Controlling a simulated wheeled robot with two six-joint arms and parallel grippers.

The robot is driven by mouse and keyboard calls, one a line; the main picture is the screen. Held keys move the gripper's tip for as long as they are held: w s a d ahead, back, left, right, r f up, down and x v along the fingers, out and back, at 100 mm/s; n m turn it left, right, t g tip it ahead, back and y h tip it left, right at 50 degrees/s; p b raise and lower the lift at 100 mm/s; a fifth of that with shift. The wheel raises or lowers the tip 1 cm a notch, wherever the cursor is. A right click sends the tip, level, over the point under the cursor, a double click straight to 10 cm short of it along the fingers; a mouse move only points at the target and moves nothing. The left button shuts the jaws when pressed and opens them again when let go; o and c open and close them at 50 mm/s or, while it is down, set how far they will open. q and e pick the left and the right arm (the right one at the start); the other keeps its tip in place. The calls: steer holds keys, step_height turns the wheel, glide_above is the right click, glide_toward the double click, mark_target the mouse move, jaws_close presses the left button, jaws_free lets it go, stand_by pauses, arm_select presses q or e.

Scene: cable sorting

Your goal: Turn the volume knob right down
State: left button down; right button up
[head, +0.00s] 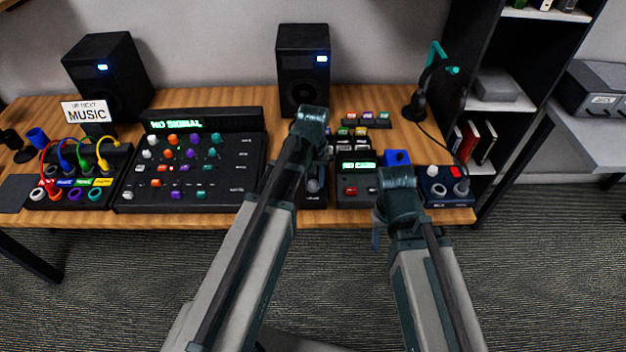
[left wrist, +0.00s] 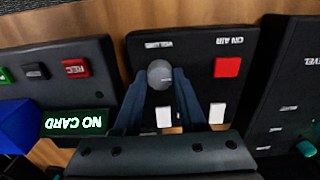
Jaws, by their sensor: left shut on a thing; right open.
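The volume knob (left wrist: 160,74) is a grey round cap on a small black box (left wrist: 196,50), beside the upside-down word VOLUME in the left wrist view. My left gripper (left wrist: 161,80) is shut on the knob, with one dark finger on each side of it. In the head view the knob (head: 313,186) shows just past my left arm, which hides much of the box. I cannot read the knob's setting. My right gripper (head: 378,236) is open and empty at the table's front edge, apart from the knob.
The box also has a red ON AIR button (left wrist: 228,67) and white switches. A mixer (head: 190,185) stands left of it, and a recorder reading NO CARD (head: 357,190) stands right. A speaker (head: 302,65) stands behind; a headset (head: 418,102) hangs at the back right.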

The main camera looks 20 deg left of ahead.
mark_target(313, 183)
arm_select(q)
steer(key=shift+c, duration=2.4)
jaws_free()
step_height(313, 183, up, 14)
steer(key=p, duration=1.3)
steer(key=shift+p, duration=0.4)
steer(key=shift+f, duration=0.15)
steer(key=s+d+m+y, duration=0.1)
steer(key=s+d+m, duration=0.6)
steer(key=s+d, duration=0.3)
steer(key=s, duration=0.4)
steer(key=shift+s+d, duration=0.2)
steer(key=shift+d, duration=0.05)
